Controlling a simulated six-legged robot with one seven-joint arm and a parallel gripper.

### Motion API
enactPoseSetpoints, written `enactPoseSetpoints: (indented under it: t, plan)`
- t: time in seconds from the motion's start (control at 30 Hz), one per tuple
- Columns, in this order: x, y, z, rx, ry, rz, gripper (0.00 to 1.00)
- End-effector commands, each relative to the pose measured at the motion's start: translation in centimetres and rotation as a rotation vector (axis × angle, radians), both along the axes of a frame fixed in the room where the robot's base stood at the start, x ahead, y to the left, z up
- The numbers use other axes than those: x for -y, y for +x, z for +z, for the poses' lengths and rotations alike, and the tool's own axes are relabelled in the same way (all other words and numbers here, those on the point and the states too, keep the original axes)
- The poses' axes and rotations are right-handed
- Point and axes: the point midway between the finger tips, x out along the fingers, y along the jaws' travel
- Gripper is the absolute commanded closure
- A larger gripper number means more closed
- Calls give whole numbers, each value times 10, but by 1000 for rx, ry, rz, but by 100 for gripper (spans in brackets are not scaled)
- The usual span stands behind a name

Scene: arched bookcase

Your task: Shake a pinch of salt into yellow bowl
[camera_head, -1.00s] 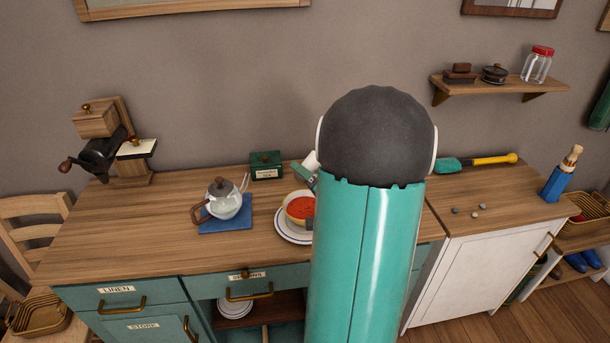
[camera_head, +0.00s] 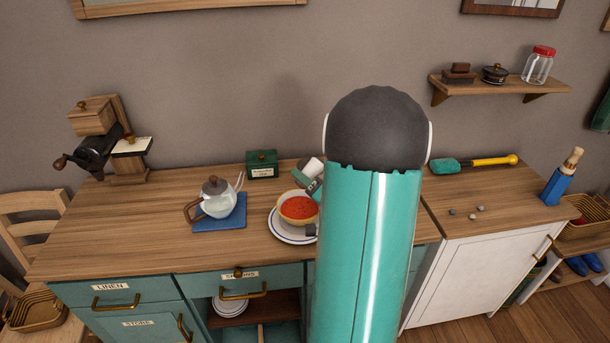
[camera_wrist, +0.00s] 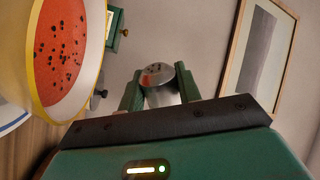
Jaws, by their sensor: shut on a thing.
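The yellow bowl (camera_head: 297,219) holds red soup and stands on a white plate (camera_head: 284,234) on the wooden counter. In the wrist view the bowl (camera_wrist: 33,95) is at the left, its red contents dotted with dark specks. My gripper (camera_wrist: 160,88) is shut on the salt shaker (camera_wrist: 161,92), whose silver top has small holes. In the head view the shaker (camera_head: 310,171) is tilted, just above and behind the bowl's right side. My arm hides part of the plate and most of my gripper.
A coffee grinder (camera_head: 100,145) stands at the back left. The counter's front left is clear.

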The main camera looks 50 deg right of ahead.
Motion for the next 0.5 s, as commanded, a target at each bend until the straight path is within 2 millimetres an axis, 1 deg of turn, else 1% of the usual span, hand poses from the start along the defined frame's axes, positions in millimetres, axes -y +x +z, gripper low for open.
enactPoseSetpoints:
  t: [0.33,0.43,0.5]
  plan:
    - [2,-2,-2,1,0,-1,91]
    - [3,-2,-9,-1,1,0,91]
    - [3,-2,-18,-1,2,-1,91]
